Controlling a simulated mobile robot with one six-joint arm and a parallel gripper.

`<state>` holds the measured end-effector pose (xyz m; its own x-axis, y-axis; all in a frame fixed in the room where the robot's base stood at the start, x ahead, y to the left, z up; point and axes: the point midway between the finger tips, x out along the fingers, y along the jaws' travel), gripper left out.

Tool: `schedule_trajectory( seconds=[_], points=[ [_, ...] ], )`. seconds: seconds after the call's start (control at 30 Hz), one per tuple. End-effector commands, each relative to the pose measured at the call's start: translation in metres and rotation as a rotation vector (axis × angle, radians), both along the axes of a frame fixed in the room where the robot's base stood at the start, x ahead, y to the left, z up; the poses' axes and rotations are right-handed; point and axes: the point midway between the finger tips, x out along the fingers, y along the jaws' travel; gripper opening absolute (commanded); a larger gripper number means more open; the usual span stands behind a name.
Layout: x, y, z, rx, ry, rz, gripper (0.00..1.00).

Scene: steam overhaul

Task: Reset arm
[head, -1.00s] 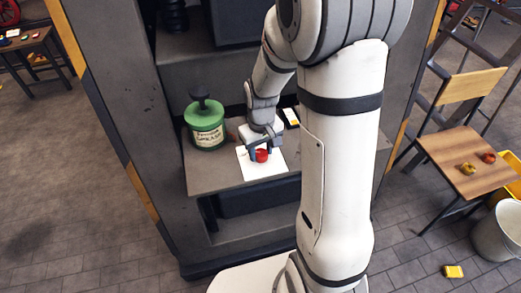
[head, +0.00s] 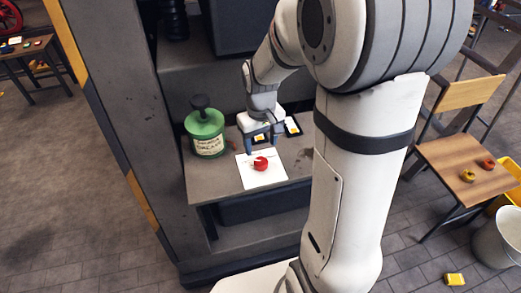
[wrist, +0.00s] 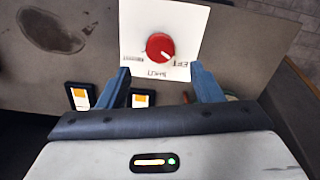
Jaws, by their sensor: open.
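My gripper (head: 262,141) is above the grey shelf (head: 217,183), behind a red round knob (head: 260,164) on a white card (head: 249,181). In the wrist view my gripper (wrist: 163,75) is open, its two blue-grey fingers apart with nothing between them. The red knob (wrist: 160,47) shows beyond the fingertips, clear of them. The white card (wrist: 188,18) has printed words, of which "SHUT" is partly readable. My arm crosses the middle of the head view and hides part of the shelf's right side.
A green canister (head: 206,134) with a dark knob stands left of the card. Small dark-framed yellow-and-white items (head: 292,127) lie behind the card. A wooden chair (head: 468,165) holding small coloured parts, a bucket (head: 498,236) and a yellow piece (head: 454,279) are at right.

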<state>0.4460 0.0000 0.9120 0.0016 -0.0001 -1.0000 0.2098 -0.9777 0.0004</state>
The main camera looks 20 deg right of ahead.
Motion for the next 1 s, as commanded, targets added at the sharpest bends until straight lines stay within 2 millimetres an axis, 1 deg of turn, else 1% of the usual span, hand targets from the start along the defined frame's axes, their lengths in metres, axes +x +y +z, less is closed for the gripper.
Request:
schedule_trajectory(
  seconds=[0.1, 0.57, 0.67, 0.77, 0.87, 0.9, 1.0],
  points=[
    [0.000, 0.000, 0.006, 0.000, 0.000, 0.000, 0.59],
    [0.000, 0.000, 0.006, 0.000, 0.000, 0.000, 0.59],
    [-0.004, 0.000, 0.012, 0.000, -0.008, -0.005, 0.59],
    [-0.017, 0.000, 0.029, 0.001, -0.032, -0.024, 0.59],
    [-0.039, 0.000, 0.054, 0.002, -0.070, -0.057, 0.59],
    [-0.050, -0.001, 0.064, 0.003, -0.087, -0.073, 0.59],
    [-0.078, -0.001, 0.085, 0.006, -0.129, -0.112, 0.59]
  ],
)
